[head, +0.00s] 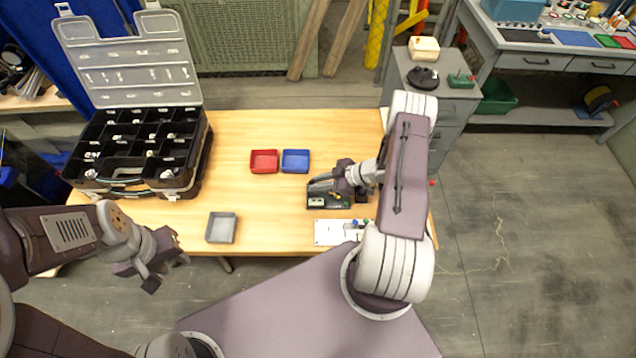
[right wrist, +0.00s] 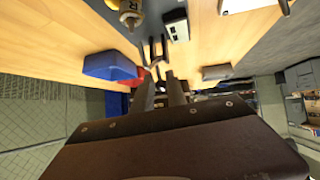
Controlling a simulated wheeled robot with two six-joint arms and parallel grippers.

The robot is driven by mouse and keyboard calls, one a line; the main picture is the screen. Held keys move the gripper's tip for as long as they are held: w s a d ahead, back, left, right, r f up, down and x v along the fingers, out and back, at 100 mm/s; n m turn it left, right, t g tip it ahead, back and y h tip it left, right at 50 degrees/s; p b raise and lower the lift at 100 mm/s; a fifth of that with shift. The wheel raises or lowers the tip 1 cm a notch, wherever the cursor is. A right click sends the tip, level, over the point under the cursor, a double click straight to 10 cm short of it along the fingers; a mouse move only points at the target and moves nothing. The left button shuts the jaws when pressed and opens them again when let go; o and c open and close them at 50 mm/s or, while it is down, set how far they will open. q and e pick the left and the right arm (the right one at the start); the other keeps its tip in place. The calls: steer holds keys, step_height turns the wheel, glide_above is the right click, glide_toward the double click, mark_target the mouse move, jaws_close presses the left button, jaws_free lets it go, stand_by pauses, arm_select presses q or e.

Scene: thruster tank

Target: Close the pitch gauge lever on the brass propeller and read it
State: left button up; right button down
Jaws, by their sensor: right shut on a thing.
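The pitch gauge (head: 316,202) is a small dark device with a pale panel, near the right end of the wooden table. It also shows in the right wrist view (right wrist: 176,25), with a brass-coloured part (right wrist: 130,12), probably the propeller, beside it. My right gripper (head: 322,184) is at the gauge, its fingers (right wrist: 161,80) shut on what seems to be the gauge lever (right wrist: 156,50). The fingers and arm partly hide the lever and propeller, and no reading is legible. My left gripper (head: 168,272) is open and empty in front of the table's front edge.
A red tray (head: 264,161) and a blue tray (head: 295,161) stand mid-table. A grey tray (head: 221,228) is near the front edge. An open black organiser case (head: 188,184) fills the left end. A white card (head: 328,232) lies in front of the gauge.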

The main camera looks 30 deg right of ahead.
steer(key=c, duration=1.3)
jaws_free()
steer(key=shift+c, duration=0.2)
steer(key=p+v, duration=0.2)
steer(key=v, duration=0.7)
steer(key=shift+p, duration=0.35)
steer(key=shift+c, duration=0.3)
